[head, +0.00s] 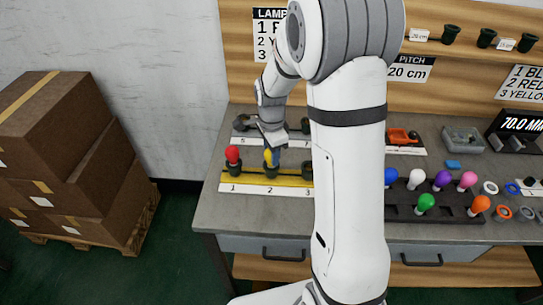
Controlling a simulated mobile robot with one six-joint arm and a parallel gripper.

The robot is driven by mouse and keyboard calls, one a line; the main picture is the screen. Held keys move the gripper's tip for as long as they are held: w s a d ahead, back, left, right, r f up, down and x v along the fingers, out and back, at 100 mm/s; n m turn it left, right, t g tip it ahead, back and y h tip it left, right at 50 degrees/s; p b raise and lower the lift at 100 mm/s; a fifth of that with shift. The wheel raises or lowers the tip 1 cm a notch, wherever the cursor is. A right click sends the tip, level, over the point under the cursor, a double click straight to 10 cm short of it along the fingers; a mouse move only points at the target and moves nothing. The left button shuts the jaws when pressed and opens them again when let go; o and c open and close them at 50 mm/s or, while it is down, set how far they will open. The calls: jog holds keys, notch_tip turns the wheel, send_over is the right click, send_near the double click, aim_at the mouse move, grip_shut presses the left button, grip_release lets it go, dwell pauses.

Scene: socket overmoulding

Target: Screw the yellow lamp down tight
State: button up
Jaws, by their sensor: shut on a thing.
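The yellow lamp (268,155) stands in the black socket at position 2 of the yellow strip (252,179). My gripper (271,149) is over it and shut on it from above. The jaws hide part of the lamp, and I cannot tell how deep it sits in its socket. A red lamp (232,154) stands in the socket at position 1. The socket at position 3 (307,170) is partly hidden by my arm.
A dark rack with blue (391,177), white (416,178), purple, pink, green and orange lamps is on the right. Coloured rings (490,187) lie beside it. A grey bin (462,139) stands behind. Stacked boxes (70,150) are left of the bench.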

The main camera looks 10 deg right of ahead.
jog(key=m, duration=0.4)
jog(key=shift+m, duration=0.3)
jog(key=o, duration=0.9)
jog(key=shift+o, duration=0.2)
